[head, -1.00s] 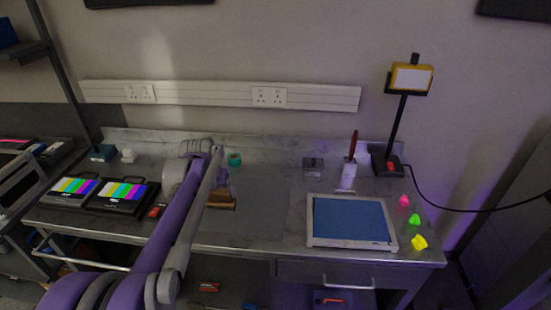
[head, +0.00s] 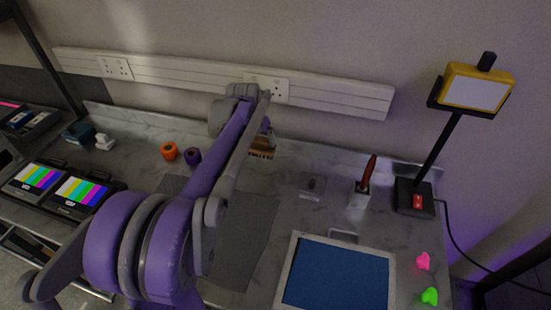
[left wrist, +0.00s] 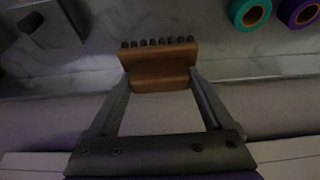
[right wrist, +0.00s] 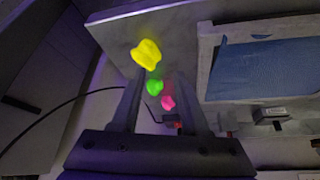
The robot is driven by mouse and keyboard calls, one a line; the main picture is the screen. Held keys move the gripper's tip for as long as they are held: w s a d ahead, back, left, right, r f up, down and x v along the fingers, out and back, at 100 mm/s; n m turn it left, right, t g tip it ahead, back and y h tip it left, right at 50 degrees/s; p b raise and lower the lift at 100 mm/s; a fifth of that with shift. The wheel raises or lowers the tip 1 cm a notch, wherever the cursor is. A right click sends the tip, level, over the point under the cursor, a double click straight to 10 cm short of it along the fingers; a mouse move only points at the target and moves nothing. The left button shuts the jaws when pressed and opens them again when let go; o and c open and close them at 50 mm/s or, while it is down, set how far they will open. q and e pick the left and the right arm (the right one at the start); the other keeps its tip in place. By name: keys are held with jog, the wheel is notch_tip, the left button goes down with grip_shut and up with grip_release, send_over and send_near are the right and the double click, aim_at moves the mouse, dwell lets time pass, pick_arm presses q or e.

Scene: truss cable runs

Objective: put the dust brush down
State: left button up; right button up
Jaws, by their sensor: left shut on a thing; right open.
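The dust brush (head: 262,149) has a wooden body with a row of dark bristle tufts. It shows at the back of the bench in the head view, partly behind my left arm. My left gripper (left wrist: 160,82) is shut on the brush's wooden body (left wrist: 158,70) in the left wrist view, with the tufts pointing away from the fingers. I cannot tell whether the brush touches the bench top. My right gripper (right wrist: 162,92) is open and empty, facing the yellow, green and pink pieces at the bench's right end.
Orange (head: 169,151) and purple (head: 192,156) tape rolls stand left of my left arm. A grey mat (head: 245,240) covers the bench middle. A small metal block (head: 312,185), a holder with a red-handled tool (head: 367,175), a lamp (head: 475,92) and a blue-topped panel (head: 338,275) are to the right.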

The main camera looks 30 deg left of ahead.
aim_at(259, 149)
pick_arm(q)
jog(key=shift+w+f, duration=0.15)
jog(key=shift+w, duration=0.1)
jog(key=f, duration=0.5)
jog(key=shift+s, duration=0.3)
jog(key=shift+w+f, duration=0.1)
jog(key=shift+f, duration=2.1)
jog(key=shift+f+b, duration=0.2)
jog(key=shift+b, duration=0.1)
jog(key=o, duration=1.1)
jog(key=shift+r, duration=0.15)
